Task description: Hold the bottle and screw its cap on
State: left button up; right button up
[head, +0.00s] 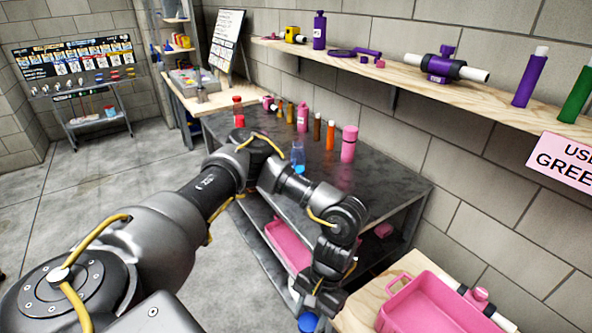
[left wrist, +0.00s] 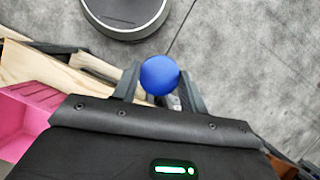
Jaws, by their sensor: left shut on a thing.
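My left gripper (head: 318,298) hangs low at the bottom of the head view, in front of the dark table and left of the pink tray. It is shut on a round blue cap (head: 308,322). In the left wrist view the blue cap (left wrist: 160,75) sits between the two fingertips. A clear bottle with blue liquid (head: 298,157) stands upright near the front edge of the dark table, well above and away from the gripper in the picture. Whether its mouth is open is too small to tell. My right gripper is not in view.
The dark table (head: 390,187) carries a pink bottle (head: 349,143), an orange bottle (head: 330,135) and several other bottles. A pink tray (head: 440,305) stands on a wooden top at lower right. A wall shelf (head: 400,75) holds more items. Grey floor lies open at left.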

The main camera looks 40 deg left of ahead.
aim_at(298, 153)
jog(key=u, duration=2.45)
jog(key=i, duration=1.95)
jog(key=z, duration=2.25)
